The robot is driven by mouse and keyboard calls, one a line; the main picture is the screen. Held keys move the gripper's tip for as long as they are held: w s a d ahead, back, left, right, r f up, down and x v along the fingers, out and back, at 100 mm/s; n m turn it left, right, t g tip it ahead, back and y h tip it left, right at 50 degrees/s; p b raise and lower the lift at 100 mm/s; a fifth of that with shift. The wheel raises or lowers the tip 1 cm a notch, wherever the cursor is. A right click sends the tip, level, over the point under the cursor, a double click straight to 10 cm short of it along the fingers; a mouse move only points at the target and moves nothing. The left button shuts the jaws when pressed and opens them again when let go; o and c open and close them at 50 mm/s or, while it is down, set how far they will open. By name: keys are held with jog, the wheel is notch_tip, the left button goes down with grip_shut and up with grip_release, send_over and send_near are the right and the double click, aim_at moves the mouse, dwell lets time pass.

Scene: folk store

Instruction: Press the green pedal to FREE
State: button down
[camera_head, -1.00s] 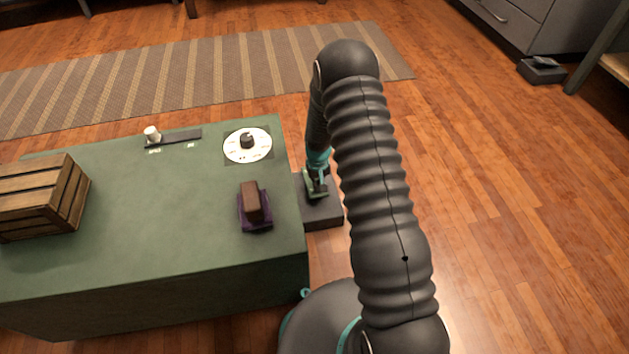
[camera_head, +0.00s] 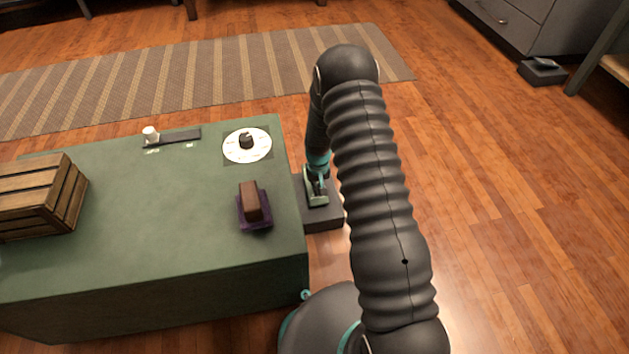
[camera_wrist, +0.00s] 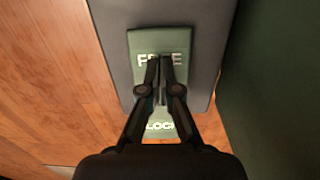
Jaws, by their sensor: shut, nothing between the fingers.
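The green pedal (camera_wrist: 176,42) sits on a dark grey base (camera_wrist: 112,20) in the wrist view, with FREE lettered at its far end and LOCK, partly hidden, at its near end. My gripper (camera_wrist: 160,62) is shut and empty, its fingertips over the FREE lettering. I cannot tell whether the tips touch the pedal. In the head view the pedal (camera_head: 313,197) shows in part on its base (camera_head: 322,217) on the floor, beside the green cabinet, and my arm hides the rest.
The green cabinet (camera_head: 150,250) stands close to the left of the pedal. On it are a wooden crate (camera_head: 35,195), a brown block on a purple base (camera_head: 251,200), a round dial (camera_head: 246,155) and a slider with a white knob (camera_head: 151,133). Open floor lies right.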

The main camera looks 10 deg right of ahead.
notch_tip(320, 180, up, 9)
jog(key=p, duration=0.4)
dwell(0.4)
jog(key=shift+f, duration=0.15)
jog(key=s+g, duration=0.2)
jog(key=s, duration=0.3)
jog(key=s+r+t, duration=0.2)
jog(key=s+r, duration=0.7)
jog(key=r, duration=0.6)
jog(key=s+r+t+p, duration=0.1)
jog(key=s+r+t, duration=0.2)
jog(key=s+r, duration=0.6)
jog(key=s+r+t+p, duration=0.1)
jog(key=s+r, duration=0.8)
jog(key=r, duration=1.2)
jog(key=shift+s+t, duration=0.25)
jog(key=shift+t, duration=0.55)
jog(key=shift+d, duration=0.1)
